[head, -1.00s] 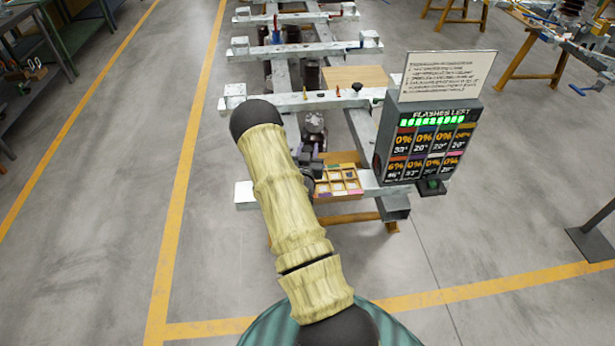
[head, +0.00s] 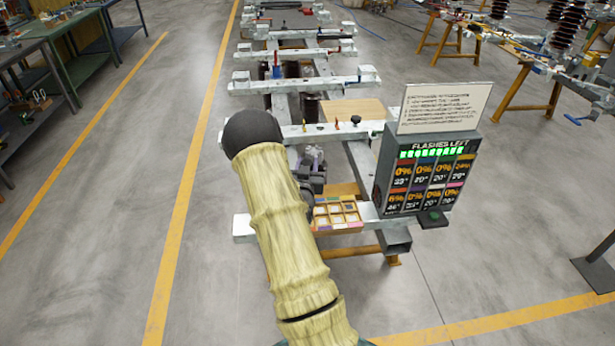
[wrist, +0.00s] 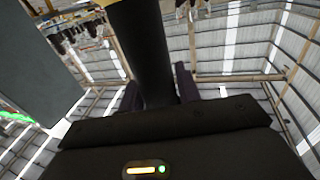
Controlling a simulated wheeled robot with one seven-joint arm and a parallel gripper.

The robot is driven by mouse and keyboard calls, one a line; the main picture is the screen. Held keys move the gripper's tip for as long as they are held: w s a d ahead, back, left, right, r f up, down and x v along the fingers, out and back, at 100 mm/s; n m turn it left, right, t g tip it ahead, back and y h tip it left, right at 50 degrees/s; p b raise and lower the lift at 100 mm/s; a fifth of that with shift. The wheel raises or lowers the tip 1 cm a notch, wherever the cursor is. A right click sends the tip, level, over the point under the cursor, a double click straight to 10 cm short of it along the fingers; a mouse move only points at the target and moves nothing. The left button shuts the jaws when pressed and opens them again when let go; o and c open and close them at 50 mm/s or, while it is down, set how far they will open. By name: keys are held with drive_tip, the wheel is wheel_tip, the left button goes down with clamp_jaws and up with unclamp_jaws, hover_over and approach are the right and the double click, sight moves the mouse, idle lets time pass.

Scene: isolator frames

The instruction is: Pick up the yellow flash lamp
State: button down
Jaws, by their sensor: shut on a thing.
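My gripper (wrist: 158,92) is shut on a thick dark cylinder, the yellow flash lamp (wrist: 143,45), in the wrist view. A bit of yellow shows at its far end, at the top edge, where the rest is cut off. In the head view my gripper (head: 312,168) is partly hidden behind my arm, above and behind the compartment tray (head: 338,227). The lamp cannot be made out there.
A grey panel (head: 384,172) reading "FLASHES LEFT" stands right of the tray, with a white sign (head: 446,107) above. Small coloured pieces stand on the white crossbar (head: 283,134) behind my gripper. Open floor lies left and right of the frame.

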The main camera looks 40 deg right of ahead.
wheel_tip(320, 180, up, 3)
drive_tip(key=shift+r, duration=0.1)
idle(0.6)
